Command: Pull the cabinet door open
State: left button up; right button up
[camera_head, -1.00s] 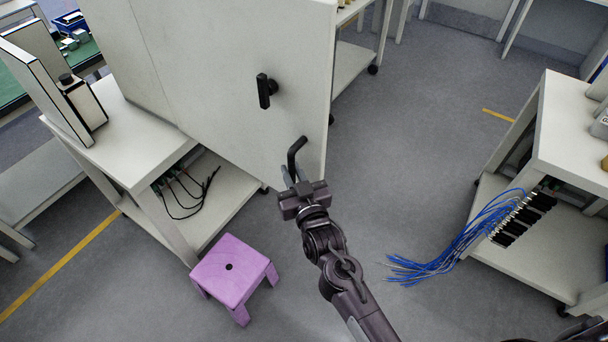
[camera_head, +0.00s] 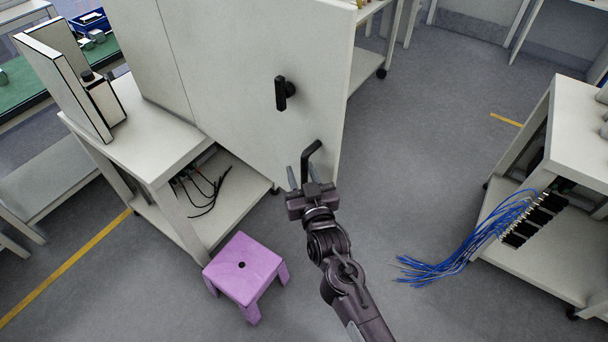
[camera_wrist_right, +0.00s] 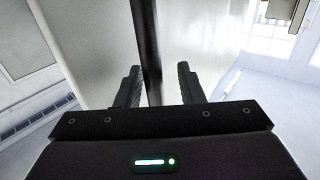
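The cabinet door (camera_head: 235,70) is a large pale panel in the head view. It looks closed, with no gap showing at its right edge. A black bent bar handle (camera_head: 306,160) stands out near its lower right corner. My right gripper (camera_head: 304,177) is at this handle, with its fingers pointing at the door. In the right wrist view the dark handle bar (camera_wrist_right: 147,45) passes between the two fingers, nearer the left one. A clear gap shows on the right, so the gripper is open around the bar. My left gripper is out of view.
A black latch (camera_head: 281,93) sits higher on the door. A purple stool (camera_head: 245,268) stands on the floor left of my right arm. A white cart (camera_head: 560,190) with blue cables (camera_head: 470,240) stands at the right. Open floor lies between cart and cabinet.

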jog(key=shift+d+f, duration=0.1)
jog(key=shift+s+d+f, duration=0.15)
jog(key=shift+s+d, duration=0.05)
jog(key=shift+s, duration=0.3)
jog(key=b+v, duration=0.2)
jog(key=v, duration=0.4)
jog(key=shift+s, duration=0.35)
jog(key=shift+a, duration=0.1)
